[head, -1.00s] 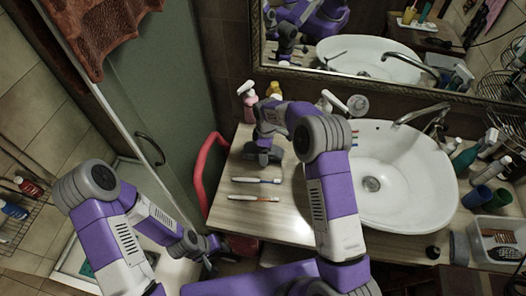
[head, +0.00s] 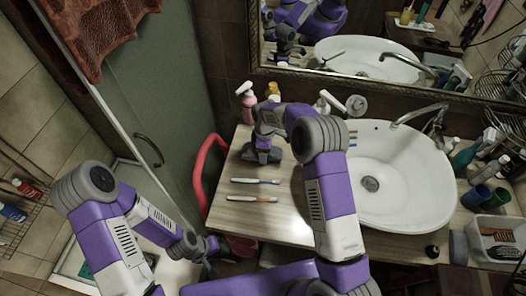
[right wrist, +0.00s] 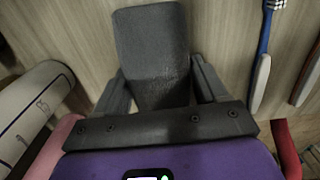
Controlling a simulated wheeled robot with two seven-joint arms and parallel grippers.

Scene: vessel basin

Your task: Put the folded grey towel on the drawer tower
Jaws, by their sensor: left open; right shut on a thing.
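The folded grey towel (right wrist: 152,45) shows in the right wrist view as a dark grey slab between the fingers of my right gripper (right wrist: 160,92). My right gripper is shut on it. In the head view the right gripper (head: 264,146) points down over the left part of the wooden counter, with the dark grey towel (head: 261,157) under it. I cannot tell whether the towel touches the counter. My left gripper (head: 208,249) is open and empty, low at the left of the counter. I cannot make out the drawer tower in these views.
Two toothbrushes (head: 252,198) lie on the wooden counter (head: 240,219) in front of the right gripper. Pump bottles (head: 246,101) stand behind it. A white basin (head: 405,195) is to the right, with cups and bottles beyond. A red curved rail (head: 200,175) borders the counter's left.

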